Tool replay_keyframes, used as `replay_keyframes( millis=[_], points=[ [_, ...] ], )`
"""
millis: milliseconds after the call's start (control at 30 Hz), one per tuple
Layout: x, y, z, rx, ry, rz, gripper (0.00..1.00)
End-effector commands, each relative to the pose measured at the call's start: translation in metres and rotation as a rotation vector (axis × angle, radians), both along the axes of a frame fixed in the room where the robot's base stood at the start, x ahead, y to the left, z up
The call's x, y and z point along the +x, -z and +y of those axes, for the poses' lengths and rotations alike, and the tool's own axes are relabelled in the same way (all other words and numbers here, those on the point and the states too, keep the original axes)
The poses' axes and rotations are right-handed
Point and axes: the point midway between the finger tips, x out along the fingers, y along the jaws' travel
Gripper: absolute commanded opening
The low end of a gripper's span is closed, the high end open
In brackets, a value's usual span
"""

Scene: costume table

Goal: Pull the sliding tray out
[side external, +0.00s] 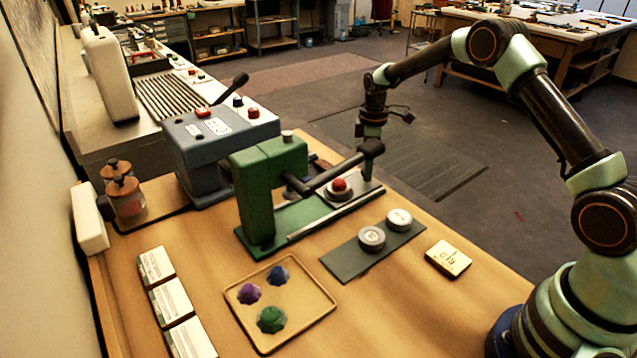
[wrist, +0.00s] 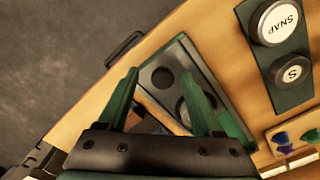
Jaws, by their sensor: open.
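The green press (side external: 262,185) stands on the table, with a dark lever ending in a black knob (side external: 372,148). A grey tray plate (side external: 362,192) lies at the right end of its green base. A red-topped round piece (side external: 339,186) sits there. In the wrist view the grey tray (wrist: 187,58) has a dark round recess (wrist: 162,77) and a second round feature partly behind a finger. My gripper (side external: 369,160) is above the tray's far end, partly hidden by the lever. In the wrist view my gripper (wrist: 160,74) is open, green fingers apart, nothing held. I cannot tell whether they touch the tray.
A dark loop handle (wrist: 123,48) shows by the table edge. Nearer lie a dark strip (side external: 350,262) with two labelled discs, a yellow card box (side external: 448,258) and a wooden tray (side external: 240,318) of coloured pieces. A grey machine (side external: 215,150) stands behind the press.

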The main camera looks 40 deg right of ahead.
Motion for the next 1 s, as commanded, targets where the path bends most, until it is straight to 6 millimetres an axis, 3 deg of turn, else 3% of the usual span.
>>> replay_keyframes(
  millis=[167,600,800,1000],
  points=[
    [0.001,-0.017,0.000,-0.001,-0.001,-0.004,0.67],
    [0.000,-0.101,0.000,-0.001,0.000,-0.005,0.67],
    [0.000,-0.118,-0.001,-0.001,0.001,-0.002,0.67],
    [0.000,-0.121,-0.001,-0.001,0.001,-0.002,0.67]
  ],
)
